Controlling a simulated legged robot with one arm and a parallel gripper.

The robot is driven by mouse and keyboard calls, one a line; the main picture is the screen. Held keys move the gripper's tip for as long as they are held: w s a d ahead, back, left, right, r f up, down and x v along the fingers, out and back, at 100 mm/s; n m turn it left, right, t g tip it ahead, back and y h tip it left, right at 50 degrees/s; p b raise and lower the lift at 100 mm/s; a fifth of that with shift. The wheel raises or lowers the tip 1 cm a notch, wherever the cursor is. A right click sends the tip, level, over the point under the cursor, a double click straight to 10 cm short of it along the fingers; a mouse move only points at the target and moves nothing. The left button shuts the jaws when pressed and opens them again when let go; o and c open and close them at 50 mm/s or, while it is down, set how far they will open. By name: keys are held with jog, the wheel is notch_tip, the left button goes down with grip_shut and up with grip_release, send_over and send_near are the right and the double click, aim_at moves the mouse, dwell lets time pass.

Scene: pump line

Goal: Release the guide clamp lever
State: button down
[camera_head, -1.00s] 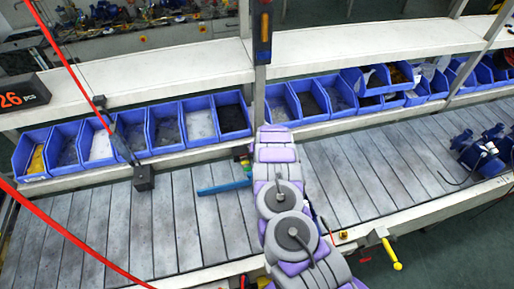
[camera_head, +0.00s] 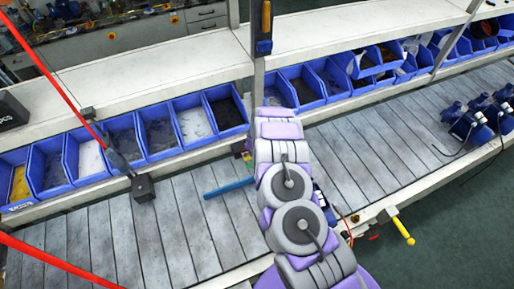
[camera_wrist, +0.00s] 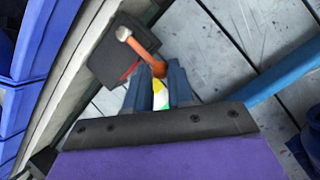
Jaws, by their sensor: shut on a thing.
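In the wrist view, an orange-red lever (camera_wrist: 142,50) with a pale, round-ended tip sits over a dark block (camera_wrist: 115,62) beside the rail. I take it to be the guide clamp lever. My gripper (camera_wrist: 160,76) has its two dark blue fingers closed around the lever's lower orange end. A small yellow, green and white patch shows between the fingers, too unclear to name. In the head view, my own arm hides the gripper and the lever. A blue bar (camera_head: 229,188) lies over the slats left of my arm; it also shows in the wrist view (camera_wrist: 285,73).
Blue bins (camera_head: 160,133) line the back of the slatted conveyor (camera_head: 180,222). A post (camera_head: 258,70) stands behind my arm. A black block (camera_head: 142,188) with a rod stands at left. A yellow-handled crank (camera_head: 403,230) juts from the front edge. Blue pumps (camera_head: 470,125) sit at right.

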jog(key=shift+s+a+f, duration=0.1)
jog(key=shift+s+f, duration=0.2)
jog(key=c, duration=1.4)
grip_release()
jog(key=o, duration=0.3)
jog(key=shift+w+a+f, duration=0.15)
jog(key=shift+w+a, duration=0.1)
jog(key=shift+w, duration=0.05)
jog(key=shift+o, duration=0.8)
jog(key=shift+a, duration=0.1)
jog(key=v, duration=1.7)
jog(key=shift+r+p, duration=0.4)
jog(key=shift+s+a+f, duration=0.1)
